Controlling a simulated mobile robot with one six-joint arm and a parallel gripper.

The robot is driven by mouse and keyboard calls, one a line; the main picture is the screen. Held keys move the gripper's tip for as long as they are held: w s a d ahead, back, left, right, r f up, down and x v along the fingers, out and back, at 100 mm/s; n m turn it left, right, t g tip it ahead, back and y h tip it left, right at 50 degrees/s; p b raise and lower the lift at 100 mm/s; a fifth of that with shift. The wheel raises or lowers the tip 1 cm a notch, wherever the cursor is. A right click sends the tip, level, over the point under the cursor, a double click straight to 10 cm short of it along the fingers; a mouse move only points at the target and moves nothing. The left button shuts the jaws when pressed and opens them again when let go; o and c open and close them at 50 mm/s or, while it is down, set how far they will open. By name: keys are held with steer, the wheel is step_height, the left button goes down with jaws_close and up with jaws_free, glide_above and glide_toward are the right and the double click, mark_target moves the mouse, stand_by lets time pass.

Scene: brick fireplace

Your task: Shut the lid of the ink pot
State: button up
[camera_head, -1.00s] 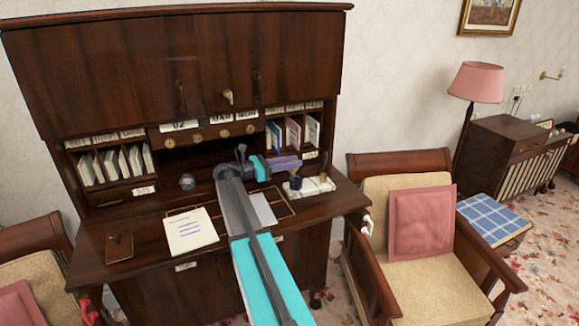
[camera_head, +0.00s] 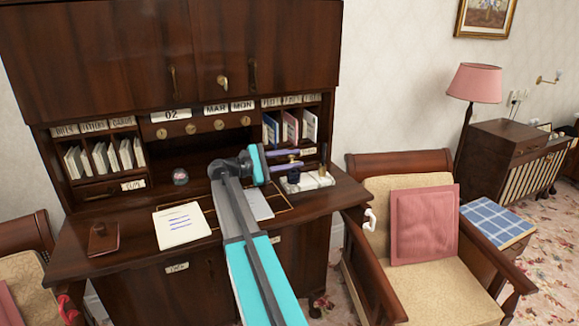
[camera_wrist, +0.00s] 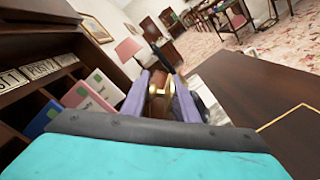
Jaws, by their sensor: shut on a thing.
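The ink pot (camera_head: 293,176) is a small dark pot on a white marble stand (camera_head: 317,182) at the desk's right side. My gripper (camera_head: 297,158) reaches in from the left just above the pot, with its two purple fingers one above the other. A small brass piece (camera_head: 293,158), which looks like the pot's lid, shows between them. In the wrist view, my gripper (camera_wrist: 160,84) is shut on this brass piece (camera_wrist: 157,91). The fingers partly hide the lid and pot, so the lid's exact angle is unclear.
A slim upright object (camera_head: 322,160) stands on the stand's right end. Pigeonholes with colored booklets (camera_head: 291,128) are close behind my gripper. A notepad (camera_head: 181,226), a dark blotter (camera_head: 103,239) and a glass ball (camera_head: 180,176) lie farther left. An armchair (camera_head: 410,280) stands right of the desk.

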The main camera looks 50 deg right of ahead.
steer(key=shift+s+a+f+m+b, duration=0.1)
steer(key=shift+s+m+b, duration=0.1)
steer(key=shift+m+b, duration=0.4)
steer(key=shift+s+a+f+m+b, duration=0.1)
steer(key=shift+s+m+b, duration=0.1)
steer(key=shift+m+b, duration=0.35)
steer(key=shift+m, duration=0.25)
steer(key=shift+r, duration=0.1)
steer(key=o, duration=0.9)
steer(key=shift+s, duration=0.1)
steer(key=shift+a+f, duration=0.15)
steer(key=shift+f, duration=0.05)
